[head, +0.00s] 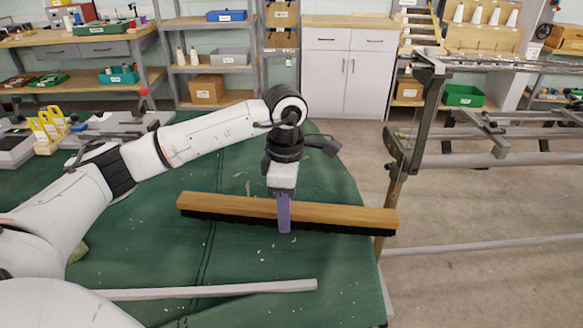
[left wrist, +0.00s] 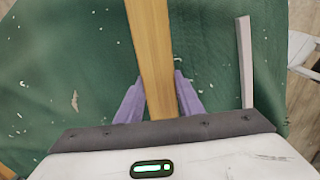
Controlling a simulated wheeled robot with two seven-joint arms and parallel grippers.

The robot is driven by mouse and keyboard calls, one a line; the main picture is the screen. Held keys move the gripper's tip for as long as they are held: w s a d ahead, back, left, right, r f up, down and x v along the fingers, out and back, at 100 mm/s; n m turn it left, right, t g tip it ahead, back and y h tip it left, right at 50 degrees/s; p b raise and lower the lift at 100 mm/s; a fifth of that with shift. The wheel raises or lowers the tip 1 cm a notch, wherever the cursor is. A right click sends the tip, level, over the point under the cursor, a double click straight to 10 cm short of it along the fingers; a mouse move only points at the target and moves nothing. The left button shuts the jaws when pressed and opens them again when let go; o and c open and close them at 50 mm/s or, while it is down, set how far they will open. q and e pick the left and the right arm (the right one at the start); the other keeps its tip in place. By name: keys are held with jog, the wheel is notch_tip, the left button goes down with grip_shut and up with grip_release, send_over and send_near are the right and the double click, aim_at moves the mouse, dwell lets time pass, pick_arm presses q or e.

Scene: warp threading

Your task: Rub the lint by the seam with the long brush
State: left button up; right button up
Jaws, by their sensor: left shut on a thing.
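The long brush (head: 340,216) has a wooden back and dark bristles, and it lies across the green cloth in the head view. My left gripper (head: 284,213) comes down from above with its purple fingers shut on the wooden back near the middle. In the left wrist view the wooden back (left wrist: 150,55) runs between the two purple fingers (left wrist: 158,100). The bristles are hidden there. Pale lint (head: 262,252) is scattered on the cloth around the brush. A dark seam line (head: 207,258) runs down the cloth left of the gripper, passing under the brush. My right gripper is not in view.
A pale bar (head: 220,291) lies on the green cloth (head: 150,255) nearer me. A metal frame (head: 415,120) stands right of the table. Tools and yellow parts (head: 48,126) sit at the far left. The cloth's right edge lies under the brush's right part.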

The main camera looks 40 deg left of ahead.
pick_arm(q)
notch_tip(320, 180, up, 2)
jog(key=shift+r, duration=0.1)
jog(key=shift+r+p, duration=0.65)
jog(key=shift+p, duration=0.15)
notch_tip(320, 180, up, 2)
jog(key=shift+r+p, duration=0.2)
jog(key=shift+p, duration=0.55)
jog(key=shift+r+p, duration=0.35)
jog(key=shift+r, duration=0.15)
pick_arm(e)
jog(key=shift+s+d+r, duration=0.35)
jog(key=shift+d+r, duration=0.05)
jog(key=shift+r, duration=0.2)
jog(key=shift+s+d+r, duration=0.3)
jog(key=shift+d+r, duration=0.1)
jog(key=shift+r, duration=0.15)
